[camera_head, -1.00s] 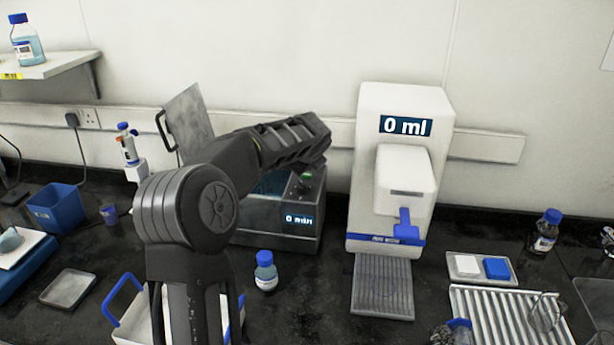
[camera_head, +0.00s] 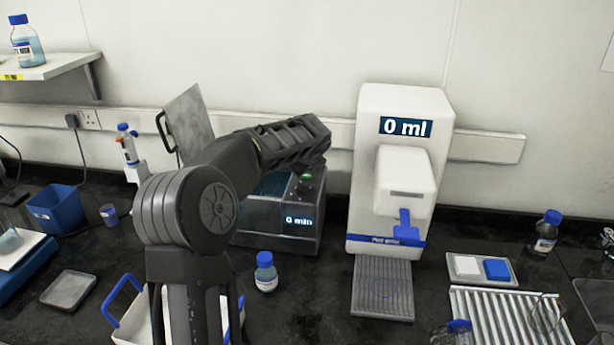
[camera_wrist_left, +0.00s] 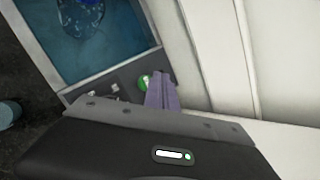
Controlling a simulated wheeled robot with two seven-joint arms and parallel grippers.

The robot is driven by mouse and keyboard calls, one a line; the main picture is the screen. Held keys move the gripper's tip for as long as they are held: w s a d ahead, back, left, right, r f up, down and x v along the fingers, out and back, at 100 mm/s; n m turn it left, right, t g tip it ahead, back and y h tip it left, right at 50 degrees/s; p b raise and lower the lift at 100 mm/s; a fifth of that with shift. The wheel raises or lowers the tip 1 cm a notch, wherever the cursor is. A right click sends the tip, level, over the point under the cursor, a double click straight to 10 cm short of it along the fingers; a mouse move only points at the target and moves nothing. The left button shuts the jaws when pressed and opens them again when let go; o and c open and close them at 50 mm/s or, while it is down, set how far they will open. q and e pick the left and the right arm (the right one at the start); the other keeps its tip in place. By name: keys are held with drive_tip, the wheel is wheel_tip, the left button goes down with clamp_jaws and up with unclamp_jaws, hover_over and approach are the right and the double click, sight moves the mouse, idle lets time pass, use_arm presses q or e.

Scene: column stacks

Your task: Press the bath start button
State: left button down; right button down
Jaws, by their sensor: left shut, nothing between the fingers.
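The water bath (camera_head: 262,236) is a dark metal box behind my left arm, with a display (camera_head: 299,221) reading "0 min". Its green start button (camera_head: 308,173) is on the right of the top panel. The button also shows in the wrist view (camera_wrist_left: 143,82), partly covered by the fingers. My left gripper (camera_wrist_left: 163,94) is shut and empty, with its fingertips right at the button's edge. I cannot tell whether they touch it. In the head view the left gripper (camera_head: 314,165) is over the bath's right side. My right gripper is not in view.
A white dispenser (camera_head: 372,160) reading "0 ml" stands close to the right of the bath. The bath's lid (camera_head: 188,122) stands raised at the back left. A blue-capped bottle (camera_head: 266,274) stands in front. A blue-handled tray (camera_head: 125,325) is at the lower left.

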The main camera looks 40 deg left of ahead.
use_arm(q)
drive_tip(key=shift+f, duration=0.1)
idle(0.7)
drive_tip(key=shift+f, duration=0.35)
drive_tip(key=shift+f+b, duration=0.45)
drive_tip(key=shift+b, duration=0.1)
idle(0.6)
drive_tip(key=shift+r, duration=0.1)
drive_tip(key=shift+r+p, duration=0.75)
drive_tip(key=shift+p, duration=0.1)
drive_tip(key=shift+r, duration=0.1)
